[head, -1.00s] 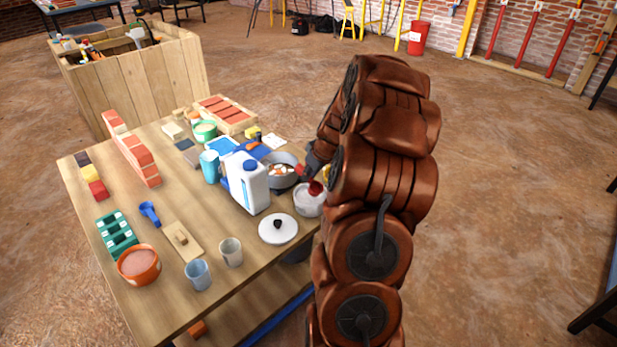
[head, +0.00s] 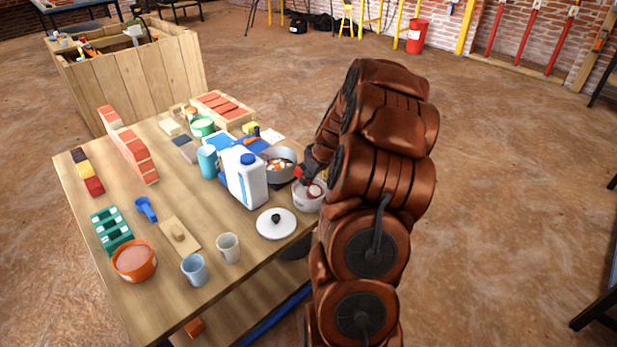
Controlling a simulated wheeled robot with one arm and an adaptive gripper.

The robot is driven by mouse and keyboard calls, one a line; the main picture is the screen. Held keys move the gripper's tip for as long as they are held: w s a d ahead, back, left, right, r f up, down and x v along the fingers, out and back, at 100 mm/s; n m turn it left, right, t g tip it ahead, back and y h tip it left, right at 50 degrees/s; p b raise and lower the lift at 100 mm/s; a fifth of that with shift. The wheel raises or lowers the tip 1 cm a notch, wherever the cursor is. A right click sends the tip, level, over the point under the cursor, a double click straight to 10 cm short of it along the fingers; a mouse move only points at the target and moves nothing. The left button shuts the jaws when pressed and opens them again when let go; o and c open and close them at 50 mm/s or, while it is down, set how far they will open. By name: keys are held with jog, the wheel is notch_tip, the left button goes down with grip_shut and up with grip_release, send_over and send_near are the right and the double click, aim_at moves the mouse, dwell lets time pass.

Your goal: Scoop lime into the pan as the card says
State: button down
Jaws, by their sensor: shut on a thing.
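My gripper (head: 306,174) is at the right edge of the table, partly hidden behind my arm. It is shut on a small red scoop (head: 314,189), whose bowl is at the mouth of a white tub (head: 308,201). The tub's contents look pale but are mostly hidden. Just behind and left of the tub stands a grey pan (head: 279,174) with white and orange bits inside. A small white card (head: 273,136) lies near the far right table edge; its writing is too small to read.
A white jug with a blue cap (head: 246,182) stands left of the pan. A white lid (head: 276,224) lies in front of the tub. Two cups, an orange bucket (head: 134,261), a blue scoop (head: 146,208) and bricks occupy the wooden table (head: 200,225). Floor to the right is clear.

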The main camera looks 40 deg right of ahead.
jog(key=shift+r, duration=0.15)
dwell(0.4)
jog(key=shift+r+p, duration=0.45)
jog(key=shift+r, duration=2.2)
jog(key=shift+d, duration=0.1)
jog(key=shift+d+r+g+p, duration=0.3)
jog(key=shift+r+g+p, duration=0.15)
jog(key=shift+g, duration=0.15)
jog(key=shift+w+r, duration=0.15)
jog(key=shift+w, duration=0.05)
jog(key=shift+w+a+r+g, duration=0.15)
jog(key=shift+w+a+g, duration=0.25)
jog(key=shift+g, duration=0.2)
